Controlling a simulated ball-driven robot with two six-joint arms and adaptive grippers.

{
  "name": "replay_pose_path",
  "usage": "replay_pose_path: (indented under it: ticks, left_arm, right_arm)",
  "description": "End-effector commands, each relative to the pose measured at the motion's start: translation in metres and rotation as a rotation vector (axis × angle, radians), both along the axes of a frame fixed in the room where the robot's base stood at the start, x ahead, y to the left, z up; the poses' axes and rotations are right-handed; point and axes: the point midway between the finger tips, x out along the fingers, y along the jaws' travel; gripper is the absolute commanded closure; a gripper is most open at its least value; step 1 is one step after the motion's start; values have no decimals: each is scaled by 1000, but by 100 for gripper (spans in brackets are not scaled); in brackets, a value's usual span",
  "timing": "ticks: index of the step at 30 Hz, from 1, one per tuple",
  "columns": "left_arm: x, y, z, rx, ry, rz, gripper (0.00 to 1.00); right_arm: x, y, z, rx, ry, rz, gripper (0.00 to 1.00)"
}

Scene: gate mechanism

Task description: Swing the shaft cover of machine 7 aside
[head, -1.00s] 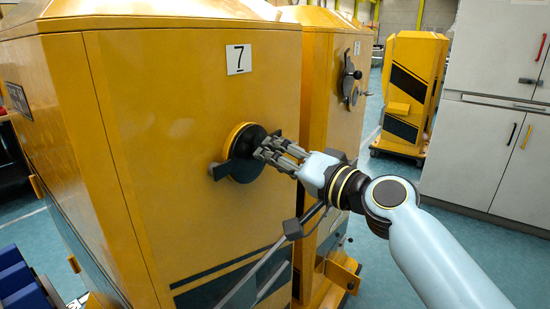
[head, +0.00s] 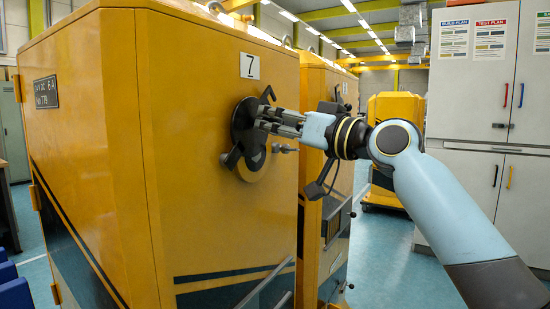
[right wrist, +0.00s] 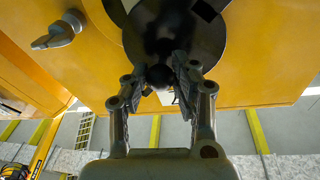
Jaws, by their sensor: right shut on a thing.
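Machine 7 (head: 215,215) is a yellow cabinet with a white "7" plate (head: 249,65) on its front face. Its dark shaft cover (head: 239,130) sits below the plate, with dark prongs at its upper right and lower left. A yellow round part (head: 257,168) shows below and right of the cover. My right gripper (head: 268,120) is at the cover's front. In the right wrist view the dark cover (right wrist: 205,40) fills the top, and my right gripper (right wrist: 158,82) is shut on its dark round knob (right wrist: 159,75). The fingers hide part of the knob. My left gripper is not in view.
A grey handle-like fitting (head: 285,148) sticks out just right of the cover; a similar one (right wrist: 57,30) shows in the right wrist view. Another yellow machine (head: 325,190) stands close on the right. A grey-white cupboard (head: 470,165) stands farther right. Blue floor (head: 380,240) lies between.

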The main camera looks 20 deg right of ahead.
Motion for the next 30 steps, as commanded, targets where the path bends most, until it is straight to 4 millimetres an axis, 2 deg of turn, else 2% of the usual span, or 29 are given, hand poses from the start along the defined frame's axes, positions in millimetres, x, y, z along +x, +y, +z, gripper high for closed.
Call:
replay_pose_path:
  ticks: [1, 12, 30]
  left_arm:
    - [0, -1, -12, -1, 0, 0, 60]
    - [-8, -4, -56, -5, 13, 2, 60]
    - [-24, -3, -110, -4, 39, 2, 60]
  right_arm:
    - [-2, 3, -2, -34, -31, 1, 100]
    - [-18, 24, 18, -310, -245, 1, 100]
    - [-49, 64, 27, -744, -582, 3, 100]
